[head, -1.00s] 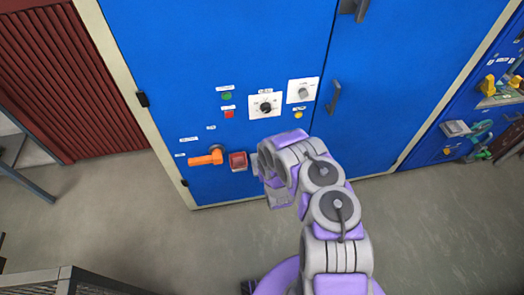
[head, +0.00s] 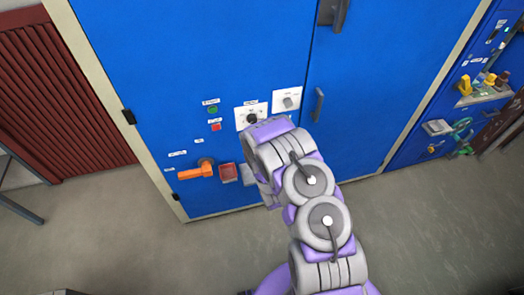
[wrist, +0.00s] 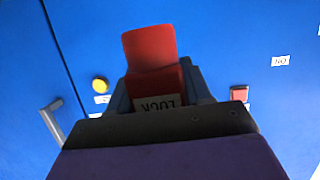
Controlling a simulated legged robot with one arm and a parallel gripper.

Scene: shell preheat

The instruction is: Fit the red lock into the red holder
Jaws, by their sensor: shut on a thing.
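The red lock (wrist: 168,92), with an upside-down LOCK label, sits between the dark fingers of my gripper (wrist: 160,82) in the wrist view. A brighter red face (wrist: 149,46) rises above the label; I cannot tell whether it is all lock. The red holder (head: 228,173) is a squarish red piece low on the blue cabinet in the head view, right of an orange handle. My gripper is close to its right, mostly hidden by my wrist. The lock is not visible in the head view. I cannot tell whether lock and holder touch.
The orange handle (head: 195,172) juts out beside the holder. Knob plates (head: 251,117) and a red button (head: 215,127) are above. A grey door handle (head: 318,105) is to the right. Open floor (head: 110,230) lies in front.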

